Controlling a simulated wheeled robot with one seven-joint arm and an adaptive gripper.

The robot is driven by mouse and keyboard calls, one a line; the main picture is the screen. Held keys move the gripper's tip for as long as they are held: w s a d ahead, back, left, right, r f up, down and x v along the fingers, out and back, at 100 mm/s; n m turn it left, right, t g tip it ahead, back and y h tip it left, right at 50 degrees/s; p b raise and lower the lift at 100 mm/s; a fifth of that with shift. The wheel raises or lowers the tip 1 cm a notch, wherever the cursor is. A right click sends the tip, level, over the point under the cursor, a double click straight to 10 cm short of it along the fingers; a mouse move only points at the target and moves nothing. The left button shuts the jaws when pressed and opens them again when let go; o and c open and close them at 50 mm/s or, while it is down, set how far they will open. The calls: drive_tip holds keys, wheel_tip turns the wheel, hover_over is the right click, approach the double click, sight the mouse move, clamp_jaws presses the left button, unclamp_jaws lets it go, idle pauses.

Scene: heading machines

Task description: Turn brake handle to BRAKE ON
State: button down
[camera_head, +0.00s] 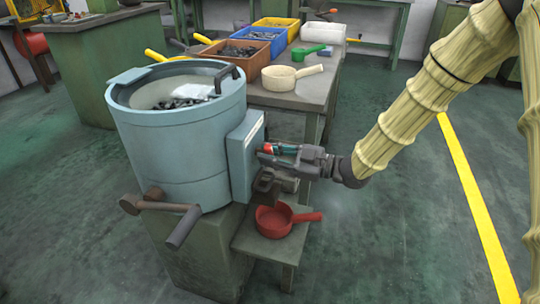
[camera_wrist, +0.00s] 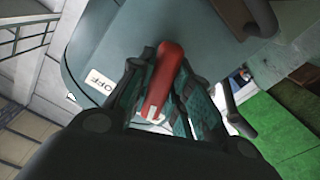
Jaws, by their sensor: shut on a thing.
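The brake handle is a red bar (camera_wrist: 163,82) in the wrist view, mounted at a blue-grey box (camera_wrist: 120,42). A white label reading OFF (camera_wrist: 99,83) is on the box, left of the handle. My gripper (camera_wrist: 162,76) has one finger on each side of the red handle and is shut on it. In the head view, my gripper (camera_head: 268,154) reaches in from the right to the box (camera_head: 240,158) on the side of the blue-grey tub (camera_head: 180,140). A bit of red handle (camera_head: 267,148) shows at the fingers. No BRAKE ON marking is readable.
A red scoop (camera_head: 274,222) sits on a low stand below my gripper. A crank with a dark grip (camera_head: 182,228) sticks out at the tub's front. Behind, a bench holds blue (camera_head: 263,36) and brown bins and a cream scoop (camera_head: 290,75). Floor at right is clear.

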drive_tip(key=shift+n, duration=0.6)
drive_tip(key=c, duration=1.3)
unclamp_jaws()
drive_tip(key=shift+d, duration=0.1)
drive_tip(key=v, duration=1.2)
